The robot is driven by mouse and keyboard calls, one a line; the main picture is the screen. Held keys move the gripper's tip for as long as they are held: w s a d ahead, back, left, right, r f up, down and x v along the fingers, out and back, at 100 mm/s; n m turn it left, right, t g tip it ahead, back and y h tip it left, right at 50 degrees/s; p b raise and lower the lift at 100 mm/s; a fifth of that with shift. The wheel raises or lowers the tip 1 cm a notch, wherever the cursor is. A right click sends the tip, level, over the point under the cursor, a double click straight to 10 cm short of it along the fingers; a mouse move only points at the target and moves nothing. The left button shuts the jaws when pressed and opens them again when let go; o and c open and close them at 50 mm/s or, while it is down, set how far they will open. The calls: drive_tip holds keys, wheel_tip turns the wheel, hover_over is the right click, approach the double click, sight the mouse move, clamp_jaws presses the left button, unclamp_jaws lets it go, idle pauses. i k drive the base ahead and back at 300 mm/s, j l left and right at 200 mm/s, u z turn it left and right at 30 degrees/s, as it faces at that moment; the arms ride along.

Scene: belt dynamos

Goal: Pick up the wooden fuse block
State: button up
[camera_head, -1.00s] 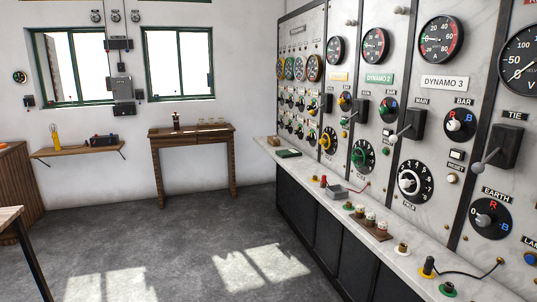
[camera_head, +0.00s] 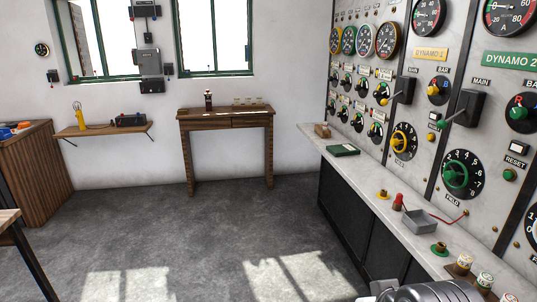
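A small brown wooden block (camera_head: 322,130) sits at the far end of the pale counter (camera_head: 372,178), left of a green book. At the lower right, a brown wooden rack (camera_head: 461,267) holding several white ceramic pieces (camera_head: 484,282) stands on the counter, partly cut off by the picture's edge. I cannot tell for certain which of these is the fuse block. A grey rounded part of my arm shows at the bottom edge, in front of the counter. My gripper's fingers are not seen.
The green book (camera_head: 343,150), a yellow fitting (camera_head: 382,194), a red-topped piece (camera_head: 398,202), a grey tray (camera_head: 420,222) and a green fitting (camera_head: 439,248) are on the counter. The dynamo panel rises behind it. A wooden table (camera_head: 225,115) stands by the wall; the floor between is clear.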

sight(323, 132)
drive_tip(key=i+z, duration=0.1)
drive_tip(key=i, duration=1)
drive_tip(key=i+j, duration=0.2)
drive_tip(key=i, duration=0.85)
drive_tip(key=i+j+z, duration=0.15)
drive_tip(key=i+z, duration=0.35)
drive_tip(key=i+j+z, duration=1.4)
drive_tip(key=j, duration=0.15)
drive_tip(key=k+l, duration=0.05)
drive_tip(key=k, duration=0.05)
